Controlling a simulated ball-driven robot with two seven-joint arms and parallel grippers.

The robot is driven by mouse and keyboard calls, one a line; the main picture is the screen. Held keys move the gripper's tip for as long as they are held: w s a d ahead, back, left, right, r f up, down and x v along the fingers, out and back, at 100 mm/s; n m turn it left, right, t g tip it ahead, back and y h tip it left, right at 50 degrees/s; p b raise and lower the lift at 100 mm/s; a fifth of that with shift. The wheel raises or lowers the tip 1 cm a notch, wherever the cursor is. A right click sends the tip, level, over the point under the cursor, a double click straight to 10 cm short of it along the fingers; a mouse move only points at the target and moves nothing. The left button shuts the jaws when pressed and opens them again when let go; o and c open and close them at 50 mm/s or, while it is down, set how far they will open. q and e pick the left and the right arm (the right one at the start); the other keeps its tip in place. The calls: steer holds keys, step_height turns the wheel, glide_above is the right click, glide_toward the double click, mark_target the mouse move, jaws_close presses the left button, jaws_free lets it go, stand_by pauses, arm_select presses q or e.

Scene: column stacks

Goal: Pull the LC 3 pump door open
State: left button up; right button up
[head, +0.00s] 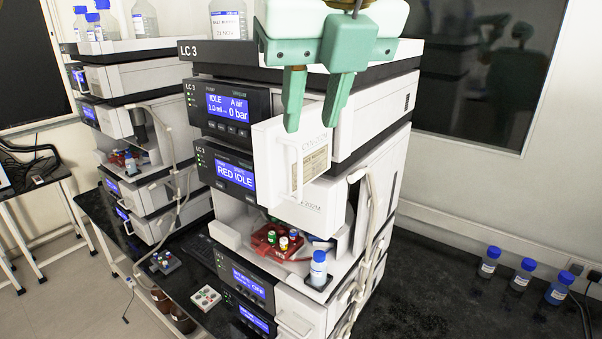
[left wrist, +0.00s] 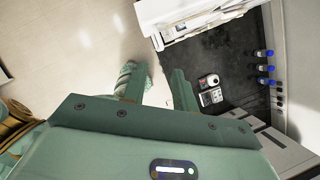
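The LC 3 stack (head: 228,163) stands in the middle of the head view, with its pump display at the upper left of its front. A white door panel (head: 272,150) with an upright bar handle (head: 295,172) and a label sits right of the displays. Its top edge runs at an angle to the front, so it appears swung outward. My green left gripper (head: 311,127) hangs above and in front of the panel, fingers pointing down, apart and empty. Its fingertips overlap the panel's top in the picture; contact cannot be told. Both fingers also show in the left wrist view (left wrist: 156,88). My right gripper is out of view.
Another white stack (head: 150,85) stands at left. A red vial tray (head: 270,243) and a blue-capped bottle (head: 318,268) sit in the open bay below the door. Several blue-capped bottles (head: 521,276) stand on the dark bench at right. Pale tubing (head: 372,225) runs down the stack's side.

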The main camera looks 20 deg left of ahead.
mark_target(300, 171)
arm_select(q)
steer(key=p+x, duration=0.1)
steer(key=x, duration=1)
steer(key=shift+s+d, duration=0.1)
jaws_close()
